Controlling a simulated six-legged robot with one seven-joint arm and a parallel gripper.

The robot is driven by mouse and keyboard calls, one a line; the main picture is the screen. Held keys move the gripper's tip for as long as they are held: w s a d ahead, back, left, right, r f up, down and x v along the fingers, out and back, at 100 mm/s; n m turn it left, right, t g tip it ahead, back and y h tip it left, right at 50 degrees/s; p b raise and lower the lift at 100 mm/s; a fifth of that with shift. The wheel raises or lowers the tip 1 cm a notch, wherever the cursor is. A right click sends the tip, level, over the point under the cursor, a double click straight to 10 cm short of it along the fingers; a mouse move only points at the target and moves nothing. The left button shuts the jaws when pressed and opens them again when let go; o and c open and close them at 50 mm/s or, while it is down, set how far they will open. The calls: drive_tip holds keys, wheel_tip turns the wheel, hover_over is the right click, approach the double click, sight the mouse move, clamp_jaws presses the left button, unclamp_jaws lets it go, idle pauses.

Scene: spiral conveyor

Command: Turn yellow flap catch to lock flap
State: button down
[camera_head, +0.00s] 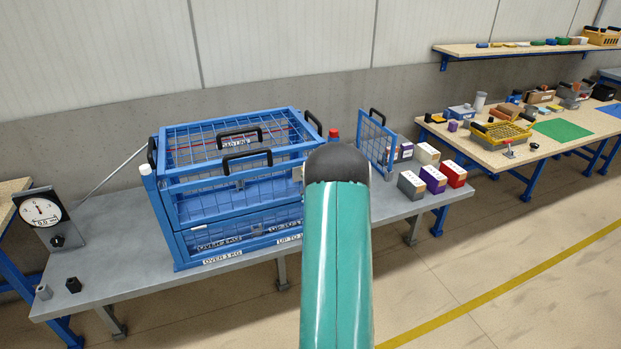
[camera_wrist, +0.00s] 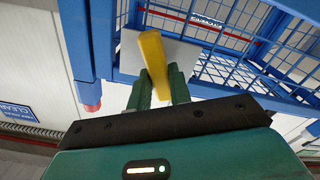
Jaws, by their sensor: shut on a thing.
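The yellow flap catch (camera_wrist: 155,62) shows in the wrist view against a pale plate on the blue mesh cage. My gripper (camera_wrist: 160,88) is shut on the catch, one green finger on each side of its lower part. The catch stands nearly upright in that picture, slightly tilted. The blue cage (camera_head: 172,215) with black handles stands on the grey table in the head view. My green arm covers the cage's right side there, so the catch and the gripper are hidden in that view.
A red-capped blue post (camera_wrist: 88,92) is just left of the gripper. A blue mesh panel (camera_head: 374,140) and several small boxes (camera_head: 433,179) stand on the grey table (camera_head: 110,285) right of the cage. A dial gauge (camera_head: 42,211) is at the left. Floor at right front is clear.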

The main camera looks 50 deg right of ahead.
drive_tip(key=n, duration=1.2)
drive_tip(key=shift+w+a+f+n, duration=0.1)
drive_tip(key=shift+a+f+n, duration=0.15)
drive_tip(key=shift+f+n, duration=0.05)
idle(0.4)
drive_tip(key=c, duration=1.3)
unclamp_jaws()
drive_tip(key=v, duration=1.3)
drive_tip(key=shift+s+a+f, duration=0.1)
drive_tip(key=shift+s+a, duration=0.05)
drive_tip(key=shift+s, duration=0.2)
